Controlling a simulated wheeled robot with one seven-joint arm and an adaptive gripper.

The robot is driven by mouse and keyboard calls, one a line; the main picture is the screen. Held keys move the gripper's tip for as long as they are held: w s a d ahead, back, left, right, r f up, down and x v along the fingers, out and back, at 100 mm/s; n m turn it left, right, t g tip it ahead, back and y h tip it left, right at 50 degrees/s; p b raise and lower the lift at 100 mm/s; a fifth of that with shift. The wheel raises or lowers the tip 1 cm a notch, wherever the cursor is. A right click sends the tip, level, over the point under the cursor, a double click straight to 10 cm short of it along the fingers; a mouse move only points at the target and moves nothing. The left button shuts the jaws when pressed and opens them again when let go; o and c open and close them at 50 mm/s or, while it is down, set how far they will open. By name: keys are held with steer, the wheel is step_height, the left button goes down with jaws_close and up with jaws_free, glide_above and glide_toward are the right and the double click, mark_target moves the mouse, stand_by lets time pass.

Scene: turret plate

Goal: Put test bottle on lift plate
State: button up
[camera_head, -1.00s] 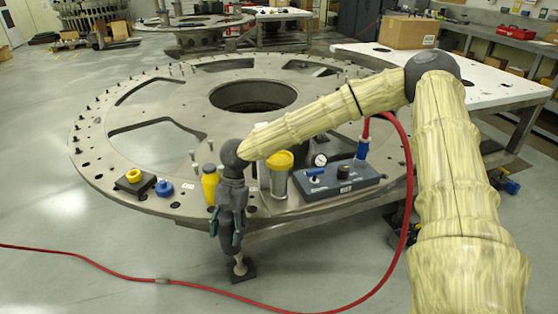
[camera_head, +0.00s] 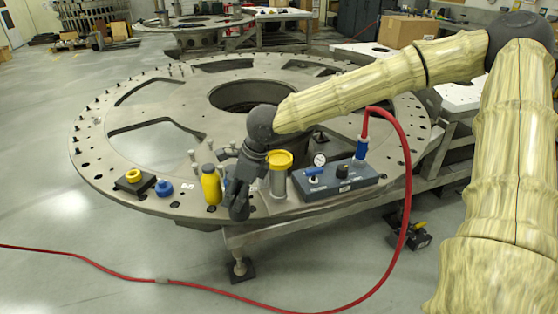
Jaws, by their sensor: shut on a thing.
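I cannot tell for sure whether this is the lift plate.
A blue knob-like part (camera_head: 164,188) lies left of the bottle. A clear canister with a yellow lid (camera_head: 279,178) and a blue control box with a gauge (camera_head: 335,180) stand to the right. A red hose (camera_head: 408,190) loops beside my arm.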

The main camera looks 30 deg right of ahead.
steer(key=r+m, duration=0.2)
steer(key=d+r+m+t+h, duration=0.1)
steer(key=r+m, duration=0.1)
steer(key=m, duration=0.1)
steer(key=d+r+m+h, duration=0.1)
steer(key=r+m, duration=0.1)
steer(key=shift+s+d+r+m+t, duration=0.1)
steer(key=shift+s+r+m+t, duration=0.1)
steer(key=shift+s+m+t, duration=0.15)
steer(key=s+d+r+m+h, duration=0.2)
steer(key=d+r+m+h, duration=0.15)
steer(key=r+m, duration=0.5)
steer(key=shift+m+h, duration=0.35)
steer(key=shift+m, duration=0.25)
steer(key=shift+w+d+f+p, duration=1.05)
steer(key=shift+w+d, duration=0.45)
steer(key=shift+d, duration=0.5)
steer(key=shift+w+d+f+p, duration=1.05)
steer(key=shift+w+d, duration=0.5)
steer(key=shift+d, duration=0.5)
steer(key=shift+w+d+f+p, duration=1.05)
steer(key=shift+w+d, duration=0.45)
steer(key=shift+d, duration=0.5)
steer(key=shift+f, duration=0.15)
steer(key=o, duration=1.4)
steer(key=shift+g, duration=0.45)
